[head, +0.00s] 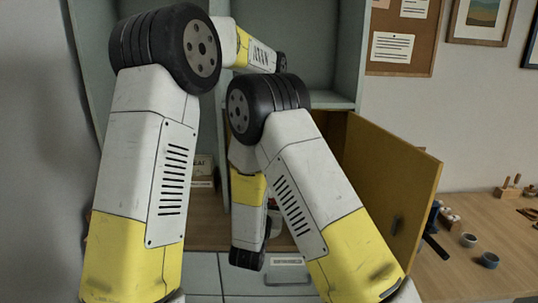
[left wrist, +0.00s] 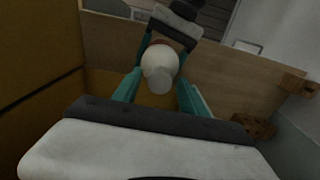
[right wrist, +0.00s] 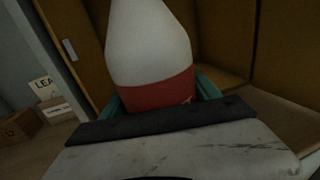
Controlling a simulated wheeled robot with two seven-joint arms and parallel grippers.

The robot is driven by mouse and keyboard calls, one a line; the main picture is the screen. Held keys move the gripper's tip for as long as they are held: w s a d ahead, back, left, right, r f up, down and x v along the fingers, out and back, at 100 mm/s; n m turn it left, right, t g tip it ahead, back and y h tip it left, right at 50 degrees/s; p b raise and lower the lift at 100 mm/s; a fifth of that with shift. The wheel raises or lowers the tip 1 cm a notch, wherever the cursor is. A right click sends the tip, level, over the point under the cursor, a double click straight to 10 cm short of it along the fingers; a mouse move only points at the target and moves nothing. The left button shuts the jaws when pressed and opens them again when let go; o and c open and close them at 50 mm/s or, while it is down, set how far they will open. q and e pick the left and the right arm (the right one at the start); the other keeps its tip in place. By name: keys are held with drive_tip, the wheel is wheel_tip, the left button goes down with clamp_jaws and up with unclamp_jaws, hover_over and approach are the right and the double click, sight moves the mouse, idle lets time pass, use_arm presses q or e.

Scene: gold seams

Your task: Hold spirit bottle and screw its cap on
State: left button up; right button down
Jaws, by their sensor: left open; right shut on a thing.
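The spirit bottle (right wrist: 150,50) fills the right wrist view, white above with a red band lower down. My right gripper (right wrist: 160,98) is shut on it around the red part. In the left wrist view the bottle's white rounded top (left wrist: 158,62) shows from above, with a pale round end towards the camera; I cannot tell whether this end is the cap or the bare neck. My left gripper (left wrist: 160,78) is open, its teal fingers on either side of the white top, apart from it as far as I can see. My arms hide most of the bottle in the head view.
An open yellow cabinet door (head: 395,175) stands right of my arms. A wooden desk (head: 470,275) with small cups lies beyond it. Cabinet walls are close around the bottle. A lettered sign (right wrist: 42,88) and a brown box (right wrist: 20,128) stand at left in the right wrist view.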

use_arm(q)
clamp_jaws()
drive_tip(key=shift+o, duration=0.7)
unclamp_jaws()
wheel_tip(320, 180, up, 12)
